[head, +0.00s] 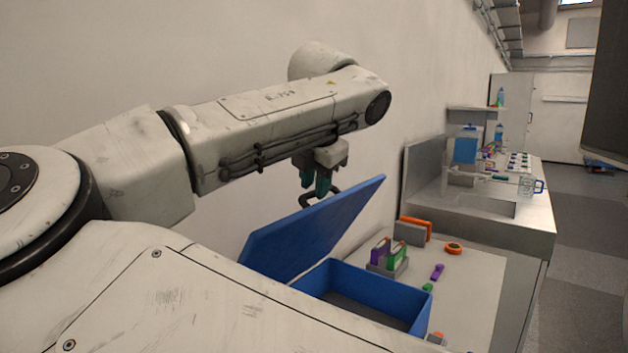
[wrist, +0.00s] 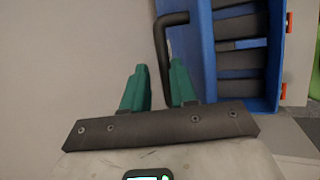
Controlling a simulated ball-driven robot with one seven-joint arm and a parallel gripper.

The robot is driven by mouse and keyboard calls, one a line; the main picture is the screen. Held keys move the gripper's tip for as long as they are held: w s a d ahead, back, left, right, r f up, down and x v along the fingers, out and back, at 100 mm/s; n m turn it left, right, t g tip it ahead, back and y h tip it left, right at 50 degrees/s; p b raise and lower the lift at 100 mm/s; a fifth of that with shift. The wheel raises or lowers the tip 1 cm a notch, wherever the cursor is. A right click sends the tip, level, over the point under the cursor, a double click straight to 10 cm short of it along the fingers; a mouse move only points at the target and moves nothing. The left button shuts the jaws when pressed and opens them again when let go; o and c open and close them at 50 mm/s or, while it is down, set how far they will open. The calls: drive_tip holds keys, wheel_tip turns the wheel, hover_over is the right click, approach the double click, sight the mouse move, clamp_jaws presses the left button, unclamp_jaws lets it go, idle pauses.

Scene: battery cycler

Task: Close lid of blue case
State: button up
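The blue case (head: 375,297) stands on the worktop with its blue lid (head: 310,233) raised and tilted. In the wrist view, a blue tray-like part with dark slots (wrist: 240,60) shows at right; I cannot tell whether this is lid or case body. A dark bent handle (wrist: 163,55) stands out from its left side. My gripper (head: 317,186) is beside the lid's upper part, near the handle. In the wrist view, its green fingers (wrist: 159,88) are apart, and the handle's bar runs down between them, close to the right finger. I cannot tell whether they touch it.
A grey holder with purple and green items (head: 388,256) stands behind the case. An orange-and-grey block (head: 413,231) and an orange ring (head: 453,248) are nearby. A metal bench (head: 500,210) stands further back. The wall runs close behind my arm.

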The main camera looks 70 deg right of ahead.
drive_tip(key=s+p+v, duration=0.1)
drive_tip(key=p+v, duration=0.2)
drive_tip(key=v, duration=0.9)
drive_tip(key=shift+s+a+f, duration=0.25)
drive_tip(key=shift+s+a, duration=0.1)
drive_tip(key=shift+s, duration=0.05)
idle(0.6)
drive_tip(key=shift+f, duration=0.1)
idle(0.4)
